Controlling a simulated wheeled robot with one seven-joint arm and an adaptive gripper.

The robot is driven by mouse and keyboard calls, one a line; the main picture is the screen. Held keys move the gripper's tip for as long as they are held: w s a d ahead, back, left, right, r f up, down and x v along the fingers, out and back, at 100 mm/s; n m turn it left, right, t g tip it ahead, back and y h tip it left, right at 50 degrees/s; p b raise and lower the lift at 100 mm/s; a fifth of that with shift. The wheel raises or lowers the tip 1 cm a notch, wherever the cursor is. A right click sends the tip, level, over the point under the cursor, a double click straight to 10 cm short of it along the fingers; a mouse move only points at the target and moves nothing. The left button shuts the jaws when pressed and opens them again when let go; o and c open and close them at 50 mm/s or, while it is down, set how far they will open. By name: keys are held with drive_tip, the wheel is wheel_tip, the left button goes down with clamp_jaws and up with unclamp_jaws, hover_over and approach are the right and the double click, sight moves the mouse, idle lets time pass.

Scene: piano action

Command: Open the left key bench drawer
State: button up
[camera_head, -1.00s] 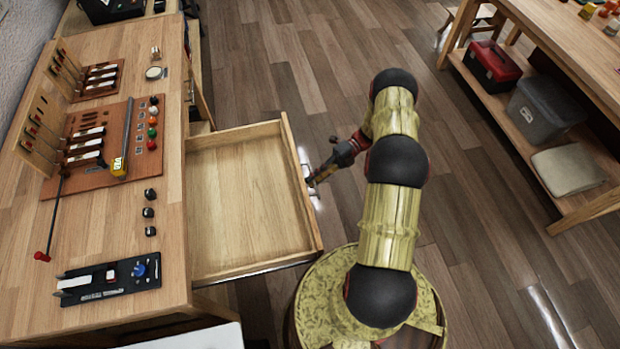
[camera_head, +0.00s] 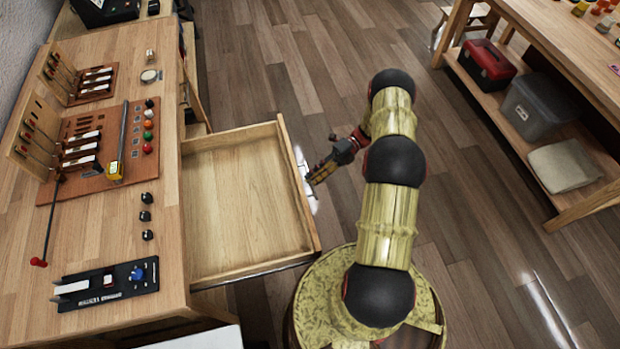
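The key bench drawer (camera_head: 240,205) is pulled well out from the right side of the wooden bench (camera_head: 105,240). Its inside is empty and pale wood. My gripper (camera_head: 310,180) is at the outer face of the drawer front (camera_head: 296,185), near the handle, reaching in from the right. The fingertips are small here and partly lost against the drawer front and a bright floor patch. I cannot tell whether they are closed on the handle or apart.
The bench top carries a piano action board (camera_head: 95,150), a yellow-ended tool (camera_head: 115,170), black knobs and a black jig (camera_head: 105,285). A shelf bench at right holds a red toolbox (camera_head: 488,62) and grey bin (camera_head: 538,105).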

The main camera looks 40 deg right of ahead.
drive_tip(key=d+r, duration=0.1)
drive_tip(key=d, duration=0.9)
drive_tip(key=shift+w+r, duration=0.2)
drive_tip(key=shift+r, duration=0.2)
drive_tip(key=shift+d, duration=0.1)
